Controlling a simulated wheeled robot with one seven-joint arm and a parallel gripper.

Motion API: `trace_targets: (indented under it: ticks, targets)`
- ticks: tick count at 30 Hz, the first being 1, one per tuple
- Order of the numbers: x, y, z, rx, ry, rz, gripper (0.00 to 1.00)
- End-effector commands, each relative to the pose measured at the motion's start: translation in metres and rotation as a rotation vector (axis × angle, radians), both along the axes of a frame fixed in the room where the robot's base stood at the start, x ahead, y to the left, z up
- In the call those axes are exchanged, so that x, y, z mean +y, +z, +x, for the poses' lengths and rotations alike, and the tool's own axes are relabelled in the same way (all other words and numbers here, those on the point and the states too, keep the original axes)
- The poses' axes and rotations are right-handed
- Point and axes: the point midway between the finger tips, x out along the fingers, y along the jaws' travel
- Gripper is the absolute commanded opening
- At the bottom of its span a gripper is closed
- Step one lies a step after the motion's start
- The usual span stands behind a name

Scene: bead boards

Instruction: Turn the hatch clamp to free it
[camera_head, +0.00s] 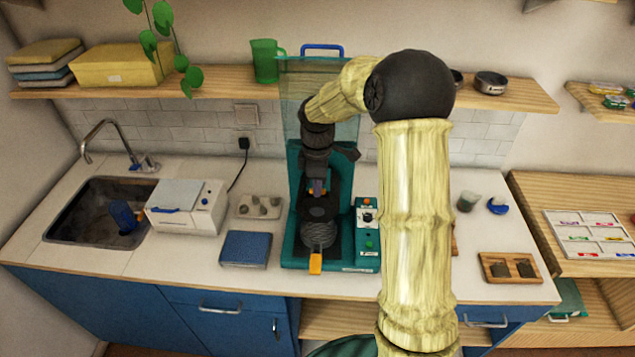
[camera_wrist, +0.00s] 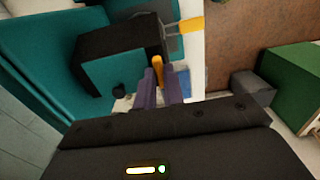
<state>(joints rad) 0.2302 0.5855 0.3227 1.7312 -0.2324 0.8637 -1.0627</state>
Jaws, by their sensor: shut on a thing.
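A teal machine (camera_head: 294,225) with a dark middle stands on the counter. My gripper (camera_head: 317,190) reaches down into its middle from above. In the wrist view my purple fingers (camera_wrist: 160,84) are shut around a small orange lever, which looks like the hatch clamp (camera_wrist: 157,65). The lever's tip shows between and beyond the fingers; its base is hidden.
A tinted clear panel (camera_head: 290,100) with a blue handle (camera_head: 322,47) rises behind my arm. A control box (camera_head: 367,240) with knobs adjoins the machine on the right. A blue pad (camera_head: 246,249) and a white box (camera_head: 187,207) stand left. A shelf (camera_head: 220,89) runs above.

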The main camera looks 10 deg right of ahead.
Motion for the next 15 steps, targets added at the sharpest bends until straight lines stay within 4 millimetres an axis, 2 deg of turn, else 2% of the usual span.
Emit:
trace_targets:
  ticks: [13,15]
  targets:
    - [0.0002,0.0020,0.0017,-0.007,0.017,0.000,0.00]
    - [0.0002,0.0020,0.0016,-0.007,0.017,0.000,0.20]
